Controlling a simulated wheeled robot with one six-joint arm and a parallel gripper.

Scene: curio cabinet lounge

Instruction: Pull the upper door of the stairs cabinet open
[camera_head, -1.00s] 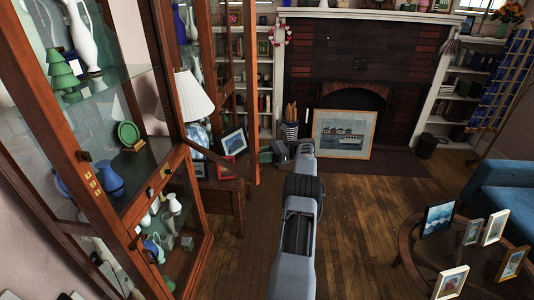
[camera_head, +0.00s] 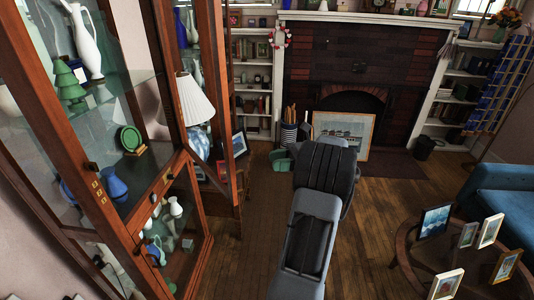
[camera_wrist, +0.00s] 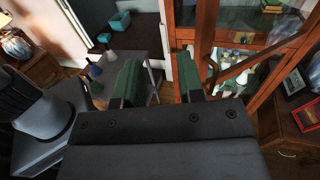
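The tall wooden cabinet (camera_head: 75,145) with glass panes fills the left of the head view. Its upper door (camera_head: 228,110) stands open, swung out to the right of the cabinet's front, with a lamp seen through it. The lower door (camera_head: 160,187) looks shut. In the wrist view my gripper (camera_wrist: 160,82) is open, its two green fingers apart with nothing between them. A wooden frame with glass (camera_wrist: 207,40) stands just beyond the right finger; contact cannot be told.
Vases and a green plate (camera_head: 130,138) stand inside the cabinet. A round table (camera_head: 405,245) with several picture frames and a blue sofa (camera_head: 490,190) are at the right. A framed boat picture (camera_head: 355,128) leans by the fireplace. Wooden floor (camera_head: 375,205) is clear between them.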

